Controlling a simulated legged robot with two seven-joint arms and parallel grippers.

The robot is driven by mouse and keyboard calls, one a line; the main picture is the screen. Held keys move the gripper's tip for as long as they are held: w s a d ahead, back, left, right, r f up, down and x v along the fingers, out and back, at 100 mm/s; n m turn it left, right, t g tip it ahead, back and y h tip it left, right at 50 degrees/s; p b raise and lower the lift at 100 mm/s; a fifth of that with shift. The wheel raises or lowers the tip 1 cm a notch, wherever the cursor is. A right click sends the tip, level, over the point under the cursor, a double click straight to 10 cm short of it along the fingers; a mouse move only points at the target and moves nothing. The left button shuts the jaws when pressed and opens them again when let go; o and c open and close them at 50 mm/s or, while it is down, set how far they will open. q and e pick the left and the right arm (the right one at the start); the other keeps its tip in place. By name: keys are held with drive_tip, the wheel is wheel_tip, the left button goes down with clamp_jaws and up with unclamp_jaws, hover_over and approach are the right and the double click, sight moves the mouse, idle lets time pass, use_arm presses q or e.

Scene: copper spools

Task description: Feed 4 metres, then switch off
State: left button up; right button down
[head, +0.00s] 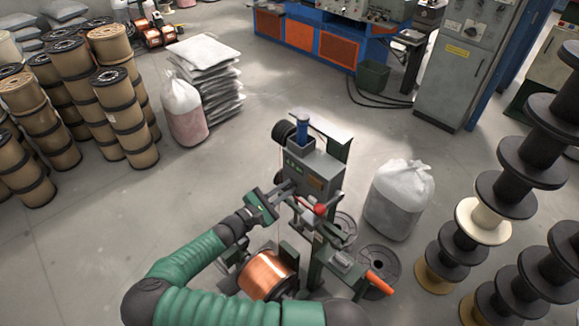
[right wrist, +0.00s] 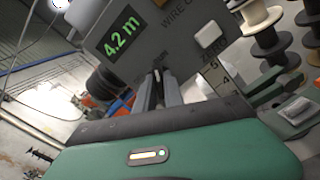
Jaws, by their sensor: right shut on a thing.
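The grey wire-feeding machine (head: 318,172) stands in the middle of the head view. In the right wrist view its panel (right wrist: 180,38) has a green display (right wrist: 118,32) reading 4.2 m and a pale button (right wrist: 209,34) near the word ZERO. My right gripper (head: 286,188) is at the machine's front. In the right wrist view its fingers (right wrist: 158,88) are closed on a small dark switch lever (right wrist: 157,74) at the panel's lower edge; the fingers mostly hide it. My left gripper is out of view.
A red knob (head: 319,209) and an orange handle (head: 379,283) stick out from the machine. A white sack (head: 398,200) and black spool stacks (head: 507,190) stand at the right. Brown spools (head: 120,115) stand at the left.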

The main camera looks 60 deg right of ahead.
drive_tip(key=n+p, duration=0.1)
drive_tip(key=n, duration=0.2)
drive_tip(key=n+p, duration=0.2)
drive_tip(key=n, duration=0.1)
drive_tip(key=r+n+p, duration=0.1)
drive_tip(key=n+p, duration=0.1)
drive_tip(key=n, duration=0.1)
drive_tip(key=shift+s+d+r, duration=0.1)
drive_tip(key=shift+s+d, duration=0.05)
drive_tip(key=shift+s, duration=0.05)
drive_tip(key=n, duration=0.2)
drive_tip(key=shift+w+n+p, duration=0.1)
drive_tip(key=shift+n+p, duration=0.2)
drive_tip(key=shift+p, duration=0.1)
drive_tip(key=shift+f+n, duration=0.35)
drive_tip(key=shift+n, duration=0.55)
drive_tip(key=c, duration=1.3)
unclamp_jaws()
drive_tip(key=shift+c, duration=0.2)
drive_tip(key=shift+a+f, duration=0.1)
drive_tip(key=shift+a, duration=0.1)
drive_tip(key=shift+f, duration=0.15)
